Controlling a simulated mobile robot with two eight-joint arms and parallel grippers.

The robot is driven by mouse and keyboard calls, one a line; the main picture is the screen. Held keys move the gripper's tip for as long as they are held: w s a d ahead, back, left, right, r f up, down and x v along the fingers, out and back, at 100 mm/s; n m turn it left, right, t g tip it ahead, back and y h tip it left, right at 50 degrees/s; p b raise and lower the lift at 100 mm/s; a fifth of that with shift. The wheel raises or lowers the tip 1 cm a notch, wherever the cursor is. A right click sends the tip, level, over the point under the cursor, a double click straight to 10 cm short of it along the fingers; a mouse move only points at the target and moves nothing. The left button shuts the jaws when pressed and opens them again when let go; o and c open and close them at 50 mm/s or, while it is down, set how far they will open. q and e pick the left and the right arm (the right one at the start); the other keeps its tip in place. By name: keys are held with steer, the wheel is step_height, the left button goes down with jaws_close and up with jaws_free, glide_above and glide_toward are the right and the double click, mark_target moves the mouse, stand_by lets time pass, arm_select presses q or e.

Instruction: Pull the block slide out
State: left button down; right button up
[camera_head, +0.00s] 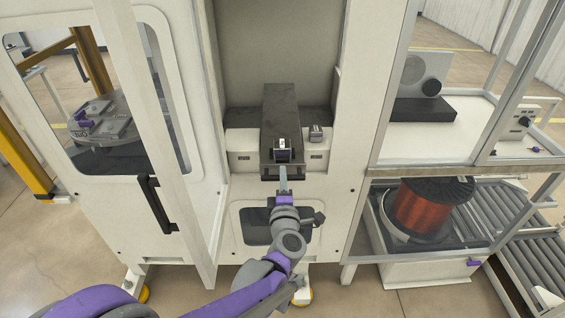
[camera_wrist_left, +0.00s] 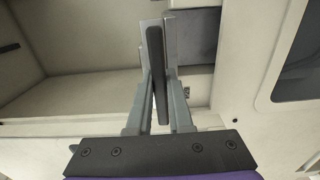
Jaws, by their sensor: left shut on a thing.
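The block slide (camera_head: 281,112) is a long dark block in the recess of the white machine, lying between two pale side blocks. Its front end points toward me, with a small dark piece with a light top (camera_head: 282,150) on it. My left gripper (camera_head: 283,178) is at this front end, reaching up from below. In the left wrist view my left gripper (camera_wrist_left: 160,45) is shut on a thin dark bar (camera_wrist_left: 156,70), which looks like the slide's handle. The fingers hide part of the bar. My right gripper is not in view.
An open cabinet door with a black handle (camera_head: 157,204) stands left of my left arm. A small dark piece (camera_head: 316,132) sits on the right side block. A copper wire spool (camera_head: 432,207) stands in a frame at right. Open floor shows at lower left.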

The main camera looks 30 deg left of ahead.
arm_select(q)
steer(key=shift+v, duration=2.75)
steer(key=c, duration=0.8)
jaws_free()
steer(key=v, duration=1)
steer(key=shift+s+d, duration=0.3)
